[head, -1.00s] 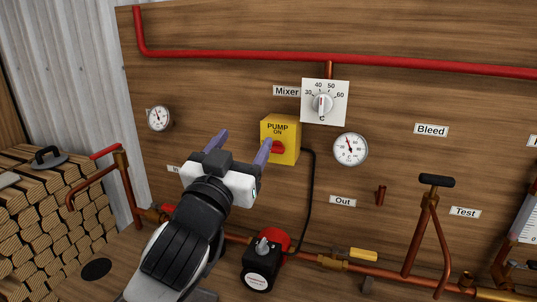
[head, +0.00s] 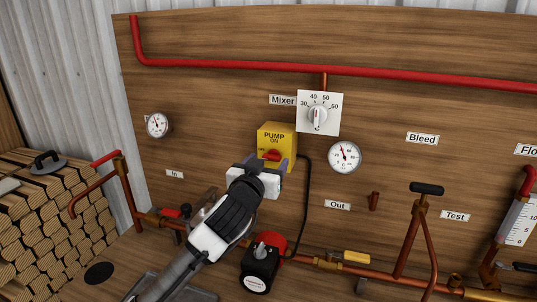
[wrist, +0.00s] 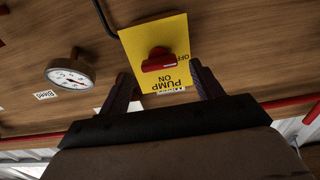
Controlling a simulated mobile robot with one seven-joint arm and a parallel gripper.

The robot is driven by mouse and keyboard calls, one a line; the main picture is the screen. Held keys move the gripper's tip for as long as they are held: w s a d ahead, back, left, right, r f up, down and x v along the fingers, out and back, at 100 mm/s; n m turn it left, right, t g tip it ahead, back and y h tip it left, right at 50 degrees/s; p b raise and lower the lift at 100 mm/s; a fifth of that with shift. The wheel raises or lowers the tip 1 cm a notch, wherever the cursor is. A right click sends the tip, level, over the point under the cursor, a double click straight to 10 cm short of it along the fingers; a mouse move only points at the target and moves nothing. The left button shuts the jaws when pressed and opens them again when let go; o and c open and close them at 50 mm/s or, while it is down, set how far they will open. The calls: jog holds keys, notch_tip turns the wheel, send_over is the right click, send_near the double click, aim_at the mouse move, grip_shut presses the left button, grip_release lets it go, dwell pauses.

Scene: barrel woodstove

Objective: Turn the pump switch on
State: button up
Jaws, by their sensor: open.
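The pump switch is a yellow box (head: 280,136) marked PUMP ON, with a red knob (head: 271,155) on its face. The box also shows in the wrist view (wrist: 140,42), upside down, with the red knob (wrist: 158,60) lying crosswise and an OFF mark beside its right end. My gripper (head: 268,163) is in front of the box's lower part, open and empty. In the wrist view the two dark fingers (wrist: 161,72) point at the box, on either side of the knob and apart from it. The gripper partly hides the box's lower part in the head view.
A white mixer dial (head: 318,113) is above right of the box, and a round gauge (head: 345,157) is right of it. A black cable (head: 308,200) runs down to the red and black pump (head: 259,267). Copper pipes (head: 385,274) cross below.

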jog(key=shift+x, duration=0.8)
jog(key=shift+c, duration=0.4)
jog(key=c, duration=0.9)
